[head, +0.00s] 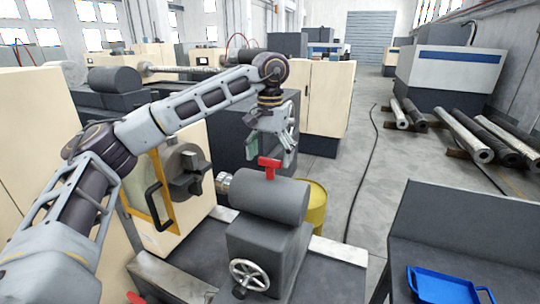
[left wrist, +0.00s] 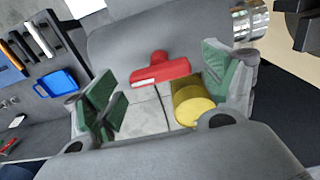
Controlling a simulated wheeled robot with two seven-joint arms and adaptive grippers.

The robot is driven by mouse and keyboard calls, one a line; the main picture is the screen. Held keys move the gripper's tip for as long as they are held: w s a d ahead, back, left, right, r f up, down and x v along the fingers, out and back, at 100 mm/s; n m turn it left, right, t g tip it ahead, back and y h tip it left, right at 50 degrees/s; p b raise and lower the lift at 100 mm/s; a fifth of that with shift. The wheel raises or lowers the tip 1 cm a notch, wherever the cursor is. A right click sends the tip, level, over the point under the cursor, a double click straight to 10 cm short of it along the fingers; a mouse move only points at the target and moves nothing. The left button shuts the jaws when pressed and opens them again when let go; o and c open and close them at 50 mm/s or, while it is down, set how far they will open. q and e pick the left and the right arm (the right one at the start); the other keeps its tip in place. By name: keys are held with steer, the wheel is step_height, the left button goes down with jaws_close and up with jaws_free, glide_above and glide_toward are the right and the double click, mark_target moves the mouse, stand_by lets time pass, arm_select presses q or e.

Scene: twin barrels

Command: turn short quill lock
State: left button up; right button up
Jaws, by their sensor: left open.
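The short quill lock is a red T-shaped handle (head: 268,164) on top of the near grey tailstock barrel (head: 262,199). A short bright quill (head: 223,184) sticks out of the barrel's left end. My left gripper (head: 272,150) is just above the handle, pointing down. In the left wrist view the red handle (left wrist: 160,72) lies between the two green-padded fingers of my left gripper (left wrist: 158,88), which are spread apart. A gap shows on each side of the handle, and nothing is gripped. My right gripper is not in view.
A handwheel (head: 249,275) is on the tailstock's front. A dark chuck (head: 186,171) faces the quill from the left. A yellow drum (head: 315,207) stands behind the barrel. A blue tray (head: 445,287) lies on the bench at right. A second barrel (head: 113,79) with a long quill is farther back.

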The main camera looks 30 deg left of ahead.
arm_select(q)
steer(key=shift+f, duration=0.15)
steer(key=c, duration=1)
